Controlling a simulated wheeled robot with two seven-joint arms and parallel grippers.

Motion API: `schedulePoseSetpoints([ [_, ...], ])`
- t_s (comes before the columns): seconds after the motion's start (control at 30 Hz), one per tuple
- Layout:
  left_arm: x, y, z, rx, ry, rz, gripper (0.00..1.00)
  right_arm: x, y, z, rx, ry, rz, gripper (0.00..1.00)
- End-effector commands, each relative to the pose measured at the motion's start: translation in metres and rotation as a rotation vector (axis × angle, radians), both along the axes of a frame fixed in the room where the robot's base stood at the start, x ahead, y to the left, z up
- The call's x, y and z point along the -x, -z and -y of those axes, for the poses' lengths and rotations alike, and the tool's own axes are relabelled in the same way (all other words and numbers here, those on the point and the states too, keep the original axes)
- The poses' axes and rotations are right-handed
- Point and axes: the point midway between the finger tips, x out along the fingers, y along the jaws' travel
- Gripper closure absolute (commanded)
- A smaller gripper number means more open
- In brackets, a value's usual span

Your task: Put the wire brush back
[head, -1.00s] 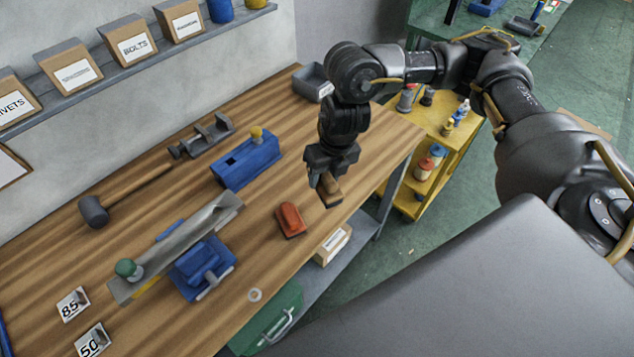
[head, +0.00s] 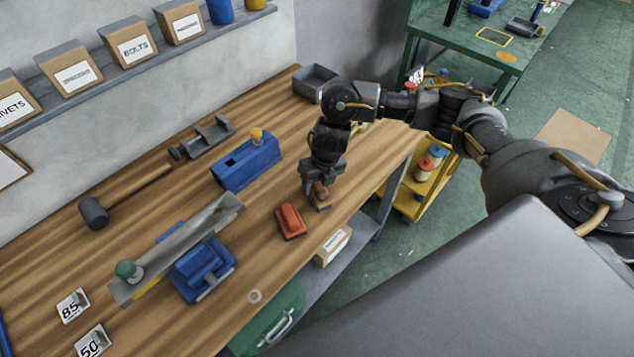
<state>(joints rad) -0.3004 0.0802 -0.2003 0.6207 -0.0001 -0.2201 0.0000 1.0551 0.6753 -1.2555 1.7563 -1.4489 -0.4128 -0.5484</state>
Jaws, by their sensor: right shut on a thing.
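My right gripper (head: 314,188) is shut on a small brown wooden block, which looks like the wire brush (head: 321,199). It points down over the right part of the wooden workbench (head: 350,180). The brush is low, at or just above the bench top; I cannot tell whether it touches. Its bristles are not visible, and the fingers hide part of it. My left gripper is not in view.
A red block-shaped tool (head: 291,221) lies just left of the brush. A blue fixture (head: 246,162), a blue vise (head: 202,268), a long metal channel (head: 180,245) and a mallet (head: 95,212) lie farther left. A grey bin (head: 313,82) stands at the bench's back corner.

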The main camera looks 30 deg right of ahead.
Motion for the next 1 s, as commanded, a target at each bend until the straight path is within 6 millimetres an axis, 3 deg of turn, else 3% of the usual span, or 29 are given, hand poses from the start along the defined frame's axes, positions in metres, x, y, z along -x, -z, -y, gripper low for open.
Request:
schedulePoseSetpoints([
  [0.27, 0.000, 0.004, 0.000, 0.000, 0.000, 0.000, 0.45, 0.000, 0.003, 0.000, -0.001, 0.000, 0.001, 0.81],
  [0.3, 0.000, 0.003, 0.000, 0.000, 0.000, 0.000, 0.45, 0.000, 0.003, 0.000, -0.001, 0.000, 0.001, 0.54],
  [0.47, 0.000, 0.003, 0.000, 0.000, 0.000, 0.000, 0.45, 0.000, 0.002, 0.000, -0.001, 0.001, 0.001, 0.35],
  [0.77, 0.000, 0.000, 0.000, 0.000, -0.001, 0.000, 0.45, 0.000, -0.001, 0.000, -0.001, 0.001, 0.001, 0.35],
  [0.87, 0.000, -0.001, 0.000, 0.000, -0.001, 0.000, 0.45, -0.001, -0.009, 0.001, -0.002, -0.001, 0.004, 0.35],
  [1.0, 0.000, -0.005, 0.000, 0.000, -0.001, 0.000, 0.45, 0.001, -0.035, 0.004, 0.001, -0.002, 0.007, 0.35],
])
